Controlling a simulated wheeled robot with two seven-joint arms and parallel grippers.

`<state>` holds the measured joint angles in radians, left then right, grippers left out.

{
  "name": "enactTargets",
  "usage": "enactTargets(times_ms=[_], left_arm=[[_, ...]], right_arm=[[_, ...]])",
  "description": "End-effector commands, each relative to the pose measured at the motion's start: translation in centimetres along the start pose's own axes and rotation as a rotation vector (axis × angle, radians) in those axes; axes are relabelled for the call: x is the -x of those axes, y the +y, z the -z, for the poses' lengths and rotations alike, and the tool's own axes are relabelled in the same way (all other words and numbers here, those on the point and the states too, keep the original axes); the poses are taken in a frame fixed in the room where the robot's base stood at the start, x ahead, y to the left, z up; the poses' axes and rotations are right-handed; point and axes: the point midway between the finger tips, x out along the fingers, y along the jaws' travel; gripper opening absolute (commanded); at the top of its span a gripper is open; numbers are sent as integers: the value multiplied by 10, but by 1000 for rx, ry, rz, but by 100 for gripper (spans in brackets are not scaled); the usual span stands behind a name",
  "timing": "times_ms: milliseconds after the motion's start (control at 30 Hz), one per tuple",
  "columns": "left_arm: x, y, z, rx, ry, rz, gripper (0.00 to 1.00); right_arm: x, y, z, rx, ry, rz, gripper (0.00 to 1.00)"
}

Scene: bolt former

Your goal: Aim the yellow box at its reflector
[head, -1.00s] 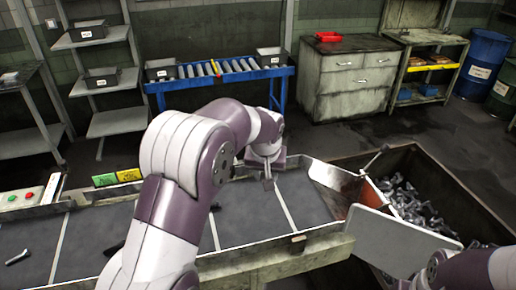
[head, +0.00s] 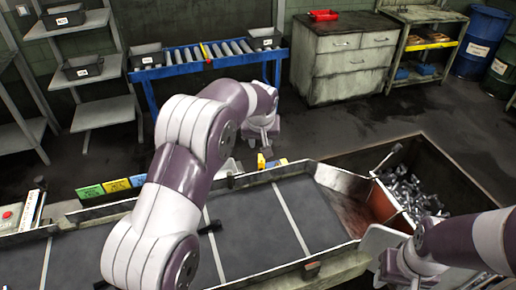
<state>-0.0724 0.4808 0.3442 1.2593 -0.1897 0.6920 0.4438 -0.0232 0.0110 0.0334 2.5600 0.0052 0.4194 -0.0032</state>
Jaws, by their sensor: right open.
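A small yellow box (head: 262,161) stands at the far rail of the dark conveyor (head: 250,229), with a small blue piece beside it. My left gripper (head: 264,143) is just above and behind the yellow box, pointing down; whether it touches the box or is open cannot be told at this size. My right gripper (head: 388,268) is open at the lower right, partly hidden by its own arm, near the conveyor's right end. I cannot make out the reflector for certain.
A bin of metal bolts (head: 411,193) stands at the conveyor's right end. A pale plate (head: 377,240) sits near my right gripper. Colored signs (head: 116,186) line the far rail at left. A blue roller table (head: 207,67) stands behind, with open floor between.

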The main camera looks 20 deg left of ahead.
Motion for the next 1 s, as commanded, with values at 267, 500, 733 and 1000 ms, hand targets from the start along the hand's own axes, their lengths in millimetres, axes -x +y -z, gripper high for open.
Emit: enactTargets(times_ms=[267, 500, 733, 1000], left_arm=[[-62, -1, 1, 0, -4, 1, 35], [-97, 0, 1, 0, 0, 0, 35], [-104, 0, 0, 0, 1, 0, 35], [-103, 0, 0, 0, 1, -1, 0]], right_arm=[[34, 0, 4, 0, 0, 0, 43], [44, 0, 5, 0, 0, 0, 43], [44, 0, 5, 0, 0, 0, 43], [44, 0, 5, 0, 0, 0, 43]])
